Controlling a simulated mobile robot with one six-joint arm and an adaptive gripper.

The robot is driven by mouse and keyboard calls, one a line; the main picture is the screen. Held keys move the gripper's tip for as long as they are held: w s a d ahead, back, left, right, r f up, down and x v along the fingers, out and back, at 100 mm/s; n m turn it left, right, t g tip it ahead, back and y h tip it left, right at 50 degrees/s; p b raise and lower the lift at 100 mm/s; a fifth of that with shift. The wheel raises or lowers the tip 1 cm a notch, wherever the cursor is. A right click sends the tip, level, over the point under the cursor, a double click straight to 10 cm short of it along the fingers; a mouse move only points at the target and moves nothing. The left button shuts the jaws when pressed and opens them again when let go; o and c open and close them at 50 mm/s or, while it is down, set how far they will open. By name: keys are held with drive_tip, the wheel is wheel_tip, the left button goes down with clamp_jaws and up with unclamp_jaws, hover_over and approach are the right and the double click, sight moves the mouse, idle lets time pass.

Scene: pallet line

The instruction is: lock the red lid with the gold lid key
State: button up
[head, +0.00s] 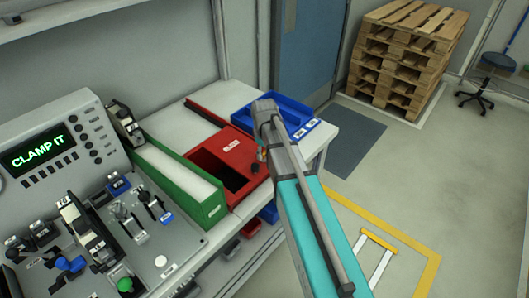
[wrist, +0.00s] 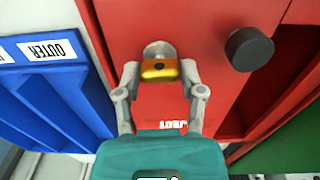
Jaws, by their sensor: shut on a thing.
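The red lid (wrist: 205,75) fills the middle of the wrist view. It also shows in the head view as a red top (head: 238,150) beside my arm's end. A round silver lock (wrist: 158,50) sits on it. My gripper (wrist: 159,76) is shut on the gold lid key (wrist: 158,69), one finger on each side. The key's far edge meets the lock in the picture; how deep it sits in it I cannot tell. A black knob (wrist: 250,49) stands on the red surface to the right of the key. In the head view my arm mostly hides the key.
A blue tray (wrist: 55,100) labelled OUTER lies left of the lid in the wrist view. In the head view a green bin (head: 180,185) stands left of the red one. A control panel (head: 60,150) reads CLAMP IT. The floor at right is mostly clear.

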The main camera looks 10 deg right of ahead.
drive_tip(key=o, duration=1.1)
drive_tip(key=shift+o, duration=0.2)
